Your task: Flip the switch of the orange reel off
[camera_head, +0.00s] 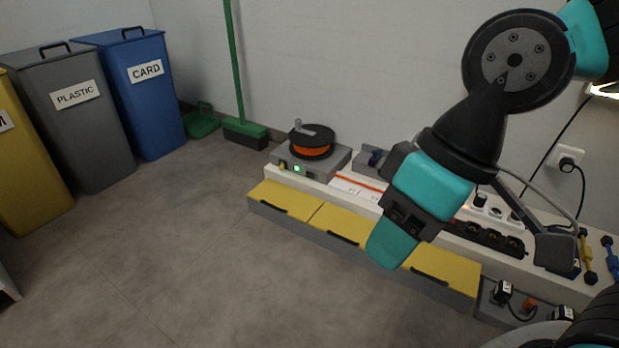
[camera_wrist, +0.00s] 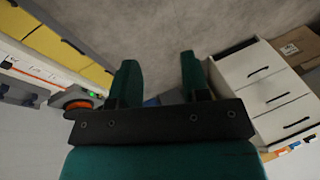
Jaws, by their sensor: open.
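The orange reel (camera_head: 311,144) sits on a grey base box (camera_head: 315,163) at the left end of the white bench. A small yellowish switch (camera_head: 282,166) and a lit green light (camera_head: 296,169) show on the box's front. In the wrist view the orange reel (camera_wrist: 80,104) is at the left, with the green light (camera_wrist: 90,94) lit beside it. My gripper (camera_wrist: 157,75) is open and empty, its two fingers apart over the floor. In the head view my gripper (camera_head: 385,245) hangs in front of the bench, to the right of the reel and apart from it. The switch's position is too small to tell.
Yellow-topped drawers (camera_head: 338,221) run along the bench front. A black socket strip (camera_head: 485,236) lies right on the white bench (camera_head: 355,185). Blue, grey and yellow bins stand at the left, with a green broom (camera_head: 245,132) by the wall. The floor (camera_head: 190,250) between is clear.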

